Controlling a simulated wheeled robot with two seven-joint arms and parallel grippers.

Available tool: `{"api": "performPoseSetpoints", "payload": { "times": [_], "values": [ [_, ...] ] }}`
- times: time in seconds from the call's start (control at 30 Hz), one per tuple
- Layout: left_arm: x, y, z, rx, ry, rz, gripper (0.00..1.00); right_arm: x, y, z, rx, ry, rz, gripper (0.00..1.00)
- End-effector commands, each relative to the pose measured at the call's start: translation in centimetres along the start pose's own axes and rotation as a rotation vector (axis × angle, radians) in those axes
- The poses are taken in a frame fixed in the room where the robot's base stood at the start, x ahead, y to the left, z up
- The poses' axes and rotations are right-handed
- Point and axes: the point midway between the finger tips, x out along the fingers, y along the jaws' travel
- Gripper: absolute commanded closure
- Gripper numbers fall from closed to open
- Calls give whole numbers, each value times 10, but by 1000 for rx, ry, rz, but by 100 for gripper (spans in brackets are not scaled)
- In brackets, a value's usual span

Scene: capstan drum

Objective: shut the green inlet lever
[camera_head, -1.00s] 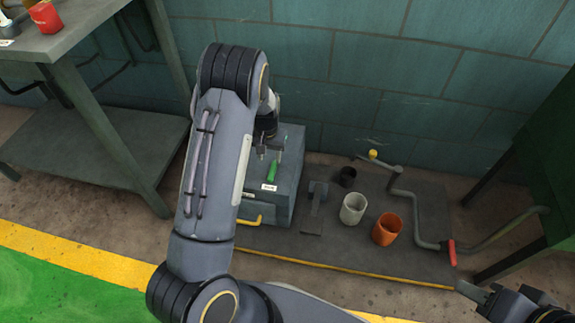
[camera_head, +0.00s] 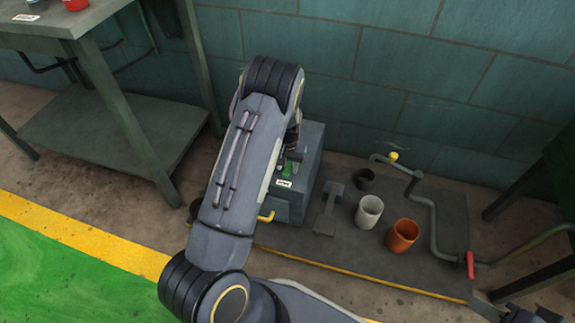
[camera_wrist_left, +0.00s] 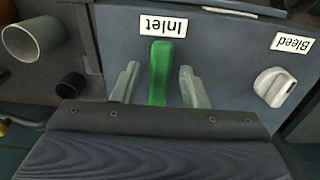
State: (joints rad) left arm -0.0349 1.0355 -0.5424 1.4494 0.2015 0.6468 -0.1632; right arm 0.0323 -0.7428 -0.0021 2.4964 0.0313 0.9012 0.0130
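The green inlet lever (camera_wrist_left: 160,72) stands out from the grey box (camera_wrist_left: 225,60), below an upside-down "Inlet" label (camera_wrist_left: 163,26) in the left wrist view. My left gripper (camera_wrist_left: 159,86) is open, with one finger on each side of the lever. Gaps show between the lever and both fingers. In the head view, the lever (camera_head: 287,171) is partly hidden by my left gripper and arm. My right gripper (camera_head: 482,306) is at the lower right edge of the head view, empty-looking; its opening is unclear.
A white "Bleed" knob (camera_wrist_left: 274,86) is beside the lever. A white cup (camera_head: 369,212), an orange cup (camera_head: 402,236) and a black cup (camera_head: 364,179) stand right of the box. A workbench (camera_head: 118,40) stands left.

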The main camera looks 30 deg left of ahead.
Motion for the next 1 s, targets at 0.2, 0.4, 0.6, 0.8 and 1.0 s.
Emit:
{"api": "performPoseSetpoints", "payload": {
  "times": [0.2,0.4,0.6,0.8,1.0],
  "values": [
    [0,0,0,0,0,0,90,0,0,0,0,0,0,64],
    [0,0,0,0,0,0,100,0,0,0,0,0,0,64],
    [0,0,0,-6,0,0,100,0,0,0,0,0,0,64],
    [-1,2,0,-59,-1,0,100,-3,-2,-2,0,0,0,64],
    [-2,8,0,-184,-1,-1,100,-9,-4,-4,0,0,0,64]
  ]
}}
